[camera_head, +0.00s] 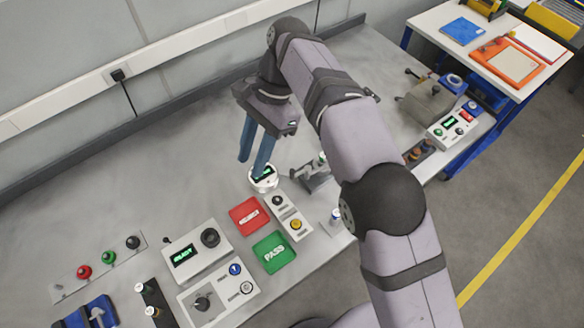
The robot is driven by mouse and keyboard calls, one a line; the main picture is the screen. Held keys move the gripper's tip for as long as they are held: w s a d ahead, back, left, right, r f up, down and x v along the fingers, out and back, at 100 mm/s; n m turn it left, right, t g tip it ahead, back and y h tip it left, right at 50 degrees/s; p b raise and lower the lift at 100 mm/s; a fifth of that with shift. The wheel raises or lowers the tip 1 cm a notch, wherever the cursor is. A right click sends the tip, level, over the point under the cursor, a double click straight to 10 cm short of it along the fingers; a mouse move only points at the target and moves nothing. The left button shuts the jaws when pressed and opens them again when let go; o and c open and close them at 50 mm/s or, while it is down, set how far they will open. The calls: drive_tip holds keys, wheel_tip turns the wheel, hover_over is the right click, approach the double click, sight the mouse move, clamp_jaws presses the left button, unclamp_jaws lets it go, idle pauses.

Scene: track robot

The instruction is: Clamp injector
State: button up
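My gripper (253,167) points down with two blue fingers, spread apart and with nothing visible between them. Its right fingertip overlaps a round white device (264,185) with a green display in the picture; I cannot tell whether they touch. A grey metal fixture (315,180) that looks like a clamp stands just right of that device, partly hidden by my arm. A small pale part with a blue top (335,215) is nearer the bench edge, also partly covered by my arm. I cannot tell for sure which thing is the injector.
Red (249,215) and green PASS (273,252) pads lie in front, beside a button box (287,217). A white READY box (197,250) and a switch panel (216,300) are front left. The bench (150,170) is clear at left and back. A side table (490,50) stands at right.

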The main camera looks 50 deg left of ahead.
sight(292, 171)
drive_tip(key=w+f+t, duration=0.1)
drive_tip(key=w+f, duration=0.2)
drive_tip(key=w+f+m+t, duration=0.1)
drive_tip(key=w+f+t, duration=0.1)
drive_tip(key=w+f, duration=0.1)
drive_tip(key=w+f+t, duration=0.2)
drive_tip(key=w+f, duration=0.1)
drive_tip(key=w, duration=0.1)
drive_tip(key=shift+w+d+f+m+y, duration=0.15)
drive_tip(key=shift+f+m+y, duration=0.15)
drive_tip(key=shift+f+m, duration=0.1)
drive_tip(key=shift+w+a, duration=0.1)
drive_tip(key=shift+a, duration=0.25)
drive_tip(key=shift+f+p, duration=1.6)
drive_tip(key=shift+f, duration=2)
drive_tip(key=shift+c, duration=0.7)
clamp_jaws()
